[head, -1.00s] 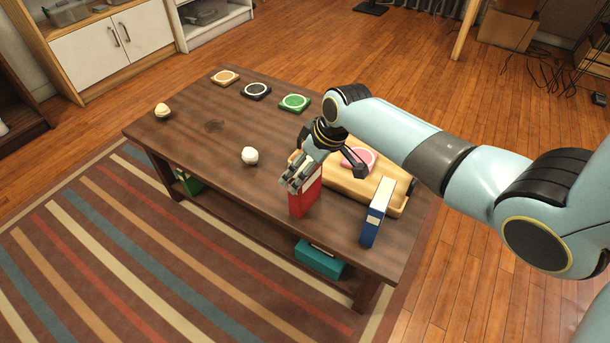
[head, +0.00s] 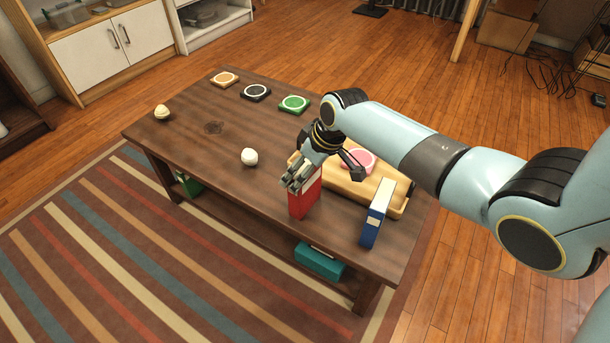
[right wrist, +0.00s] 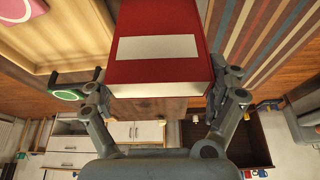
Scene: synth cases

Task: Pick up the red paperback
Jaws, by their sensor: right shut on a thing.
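The red paperback (head: 305,195) stands upright at the front edge of the dark wooden table (head: 215,150). My right gripper (head: 300,180) reaches down over its top and is shut on it. In the right wrist view the red paperback (right wrist: 160,45), with a pale label on its cover, sits between the two fingers of the gripper (right wrist: 162,90). The head view does not show clearly whether its lower end touches the table. My left gripper is not in view.
A blue book (head: 376,213) stands to the right. Behind is a wooden tray (head: 395,205) with a pink-topped piece (head: 358,160). A white ball (head: 249,157) lies to the left. Orange (head: 224,79), black (head: 256,92) and green (head: 294,104) coasters lie at the back. A teal box (head: 320,262) is on the lower shelf.

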